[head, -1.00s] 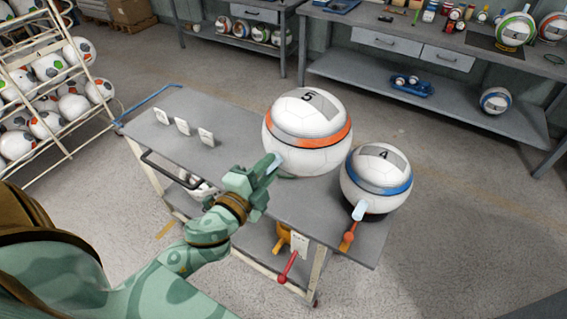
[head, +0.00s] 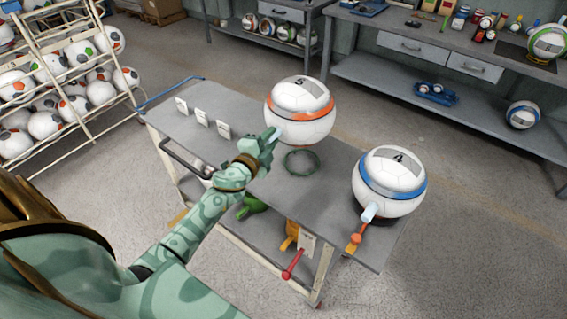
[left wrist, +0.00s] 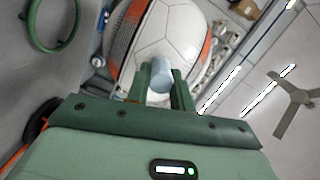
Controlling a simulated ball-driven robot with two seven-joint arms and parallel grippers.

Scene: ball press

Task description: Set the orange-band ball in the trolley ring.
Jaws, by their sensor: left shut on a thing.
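The orange-band ball (head: 300,110), white with a number 5, is over the far side of the grey trolley top (head: 265,183). My left gripper (head: 272,137) is shut on the ball's pale blue peg, at its near left side. The left wrist view shows the fingers (left wrist: 162,88) closed around the peg (left wrist: 162,72), with the ball (left wrist: 165,35) beyond. The green trolley ring (head: 302,162) is empty, just in front of and below the ball in the picture. The ring (left wrist: 36,40) also shows in the wrist view, apart from the ball. My right gripper is out of view.
A blue-band ball (head: 390,172) marked 4 sits at the trolley's right end, beside an orange lever (head: 355,242). Small white cards (head: 202,118) stand at the left end. A ball rack (head: 60,75) stands left; workbenches (head: 450,62) line the back.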

